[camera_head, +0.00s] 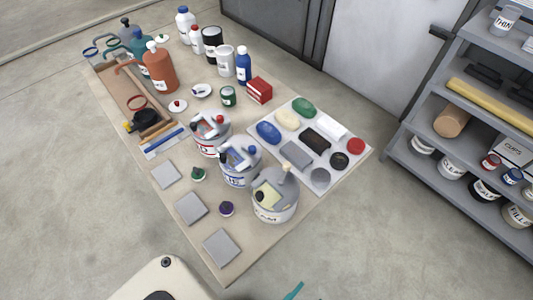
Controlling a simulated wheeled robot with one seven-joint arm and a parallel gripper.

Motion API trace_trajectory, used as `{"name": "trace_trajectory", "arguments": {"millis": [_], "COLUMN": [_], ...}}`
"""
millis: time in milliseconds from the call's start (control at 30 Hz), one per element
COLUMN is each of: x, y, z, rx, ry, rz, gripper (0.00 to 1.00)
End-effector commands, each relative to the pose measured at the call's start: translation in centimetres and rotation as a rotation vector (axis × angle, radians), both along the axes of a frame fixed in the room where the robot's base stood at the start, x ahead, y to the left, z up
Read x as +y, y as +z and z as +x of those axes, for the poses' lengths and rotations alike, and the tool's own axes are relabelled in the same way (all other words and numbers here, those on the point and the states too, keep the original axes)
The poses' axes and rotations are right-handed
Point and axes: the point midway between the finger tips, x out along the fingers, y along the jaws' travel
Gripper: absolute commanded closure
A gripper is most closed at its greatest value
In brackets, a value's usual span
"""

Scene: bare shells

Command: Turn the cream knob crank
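Three round grey-white containers stand in a slanted row on the mat. The nearest container (275,207) has dark lettering on its side, too small to read surely. A cream upright knob (284,169) stands at the back of its top, with a pale yellow flat piece (270,193) and a dark round piece (260,196) in front. I cannot make out how the crank joins these. The middle container (240,177) has blue parts on top, and the far one (209,147) has red parts. My gripper is not in view.
A beige mat (230,270) on the concrete floor holds grey square tiles (222,247), bottles (158,72) and a white tray (362,150) of coloured pieces. A grey shelf (440,178) stands at right. A small teal piece (293,291) shows at the bottom edge. Floor left of the mat is clear.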

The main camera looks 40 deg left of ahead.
Motion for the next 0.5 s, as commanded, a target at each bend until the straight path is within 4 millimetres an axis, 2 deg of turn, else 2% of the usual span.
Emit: {"name": "trace_trajectory", "arguments": {"millis": [167,500], "x": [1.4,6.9], "y": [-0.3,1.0], "z": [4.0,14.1], "rx": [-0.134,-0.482], "ry": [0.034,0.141], "rz": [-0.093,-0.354], "gripper": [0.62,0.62]}}
